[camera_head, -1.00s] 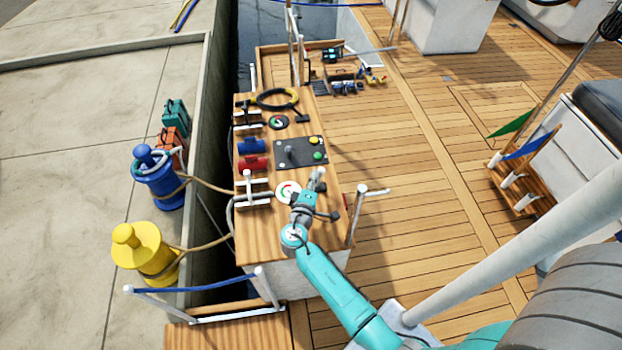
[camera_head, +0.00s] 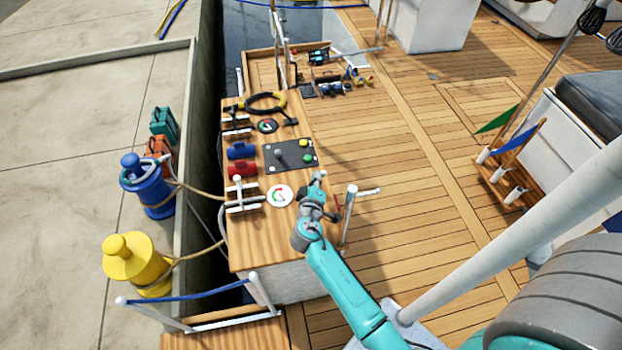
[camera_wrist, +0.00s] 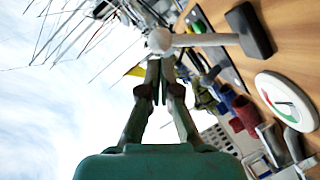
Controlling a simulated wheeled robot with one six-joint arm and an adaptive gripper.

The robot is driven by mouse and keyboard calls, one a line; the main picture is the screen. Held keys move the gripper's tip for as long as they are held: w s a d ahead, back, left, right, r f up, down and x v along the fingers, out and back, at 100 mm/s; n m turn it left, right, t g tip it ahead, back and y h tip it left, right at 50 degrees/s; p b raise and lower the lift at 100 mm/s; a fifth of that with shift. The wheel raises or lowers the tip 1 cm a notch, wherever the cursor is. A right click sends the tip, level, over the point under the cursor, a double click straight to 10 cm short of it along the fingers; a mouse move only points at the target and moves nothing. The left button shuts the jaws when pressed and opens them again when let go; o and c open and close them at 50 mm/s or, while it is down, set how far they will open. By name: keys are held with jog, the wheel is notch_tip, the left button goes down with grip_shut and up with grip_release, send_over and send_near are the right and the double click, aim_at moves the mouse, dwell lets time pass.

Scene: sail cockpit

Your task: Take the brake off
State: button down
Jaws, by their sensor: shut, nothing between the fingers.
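A lever with a white ball knob (camera_wrist: 160,40) and white rod shows in the wrist view. Its rod runs to a black block (camera_wrist: 250,32) on the wooden console (camera_head: 255,235). I cannot tell from its look whether this is the brake. My gripper (camera_wrist: 157,72) is shut and empty, its fingertips just below the knob in the picture; whether they touch is unclear. In the head view my gripper (camera_head: 318,184) is at the console's right edge, and my arm hides much of the lever.
A round dial (camera_head: 280,195) lies left of my gripper. A dark panel (camera_head: 290,155) with a grey stick, yellow and green buttons is farther back. A white-handled post (camera_head: 348,215) stands close right of my gripper. Open deck (camera_head: 400,150) lies to the right.

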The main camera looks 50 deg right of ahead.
jog(key=shift+s+d+f, duration=0.1)
jog(key=shift+s+d, duration=0.15)
jog(key=shift+d, duration=0.1)
dwell(0.6)
